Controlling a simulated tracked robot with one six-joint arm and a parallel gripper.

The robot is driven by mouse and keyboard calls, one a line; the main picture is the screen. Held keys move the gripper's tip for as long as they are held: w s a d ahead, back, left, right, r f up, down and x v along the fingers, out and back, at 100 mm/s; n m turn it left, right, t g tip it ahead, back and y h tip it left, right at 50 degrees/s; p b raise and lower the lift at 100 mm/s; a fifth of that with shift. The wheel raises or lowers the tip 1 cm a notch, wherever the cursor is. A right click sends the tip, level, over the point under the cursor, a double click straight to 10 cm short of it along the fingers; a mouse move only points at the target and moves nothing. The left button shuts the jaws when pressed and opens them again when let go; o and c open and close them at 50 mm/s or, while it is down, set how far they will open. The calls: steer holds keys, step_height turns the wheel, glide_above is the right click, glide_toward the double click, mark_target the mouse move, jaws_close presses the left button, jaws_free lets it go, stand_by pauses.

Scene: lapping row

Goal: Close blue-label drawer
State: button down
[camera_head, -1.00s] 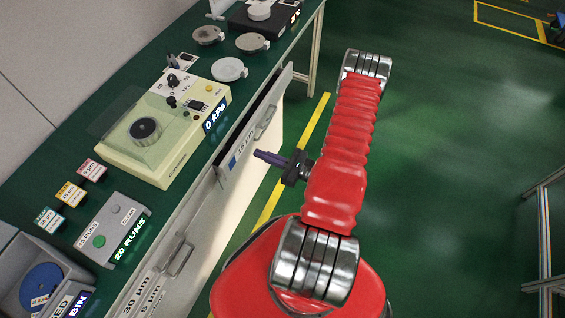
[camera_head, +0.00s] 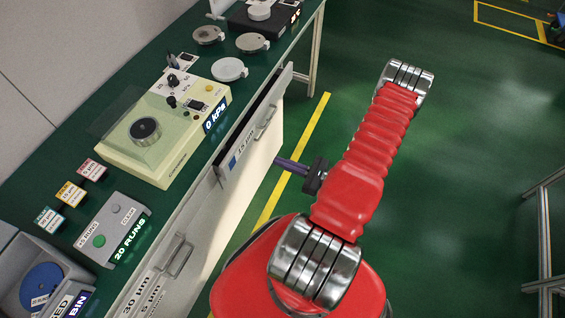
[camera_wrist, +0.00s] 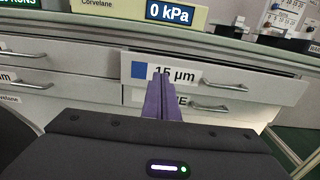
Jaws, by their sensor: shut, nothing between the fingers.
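The blue-label drawer (camera_head: 254,130), marked 15 µm, stands partly open, with its front out from the bench and a dark gap behind it. In the wrist view, its front (camera_wrist: 268,91) carries a blue square and a bar handle and sits slightly askew to the drawers at left. My gripper (camera_head: 278,161) points at the drawer front from the aisle side, with a gap between in the head view. Its purple fingers (camera_wrist: 160,82) are shut and empty, and in the wrist view they overlap the lower edge of the label.
A lower drawer (camera_wrist: 180,101) lies under the blue-label one, its label partly hidden. Closed drawers (camera_wrist: 60,85) are at left. On the green bench stand a cream machine (camera_head: 165,140) reading 0 kPa and a grey counter box (camera_head: 112,228).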

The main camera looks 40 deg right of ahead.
mark_target(234, 151)
steer(key=a+n, duration=0.1)
steer(key=n, duration=1.1)
steer(key=s+a+n, duration=0.1)
steer(key=n, duration=0.5)
steer(key=shift+a, duration=0.35)
steer(key=shift+x, duration=7)
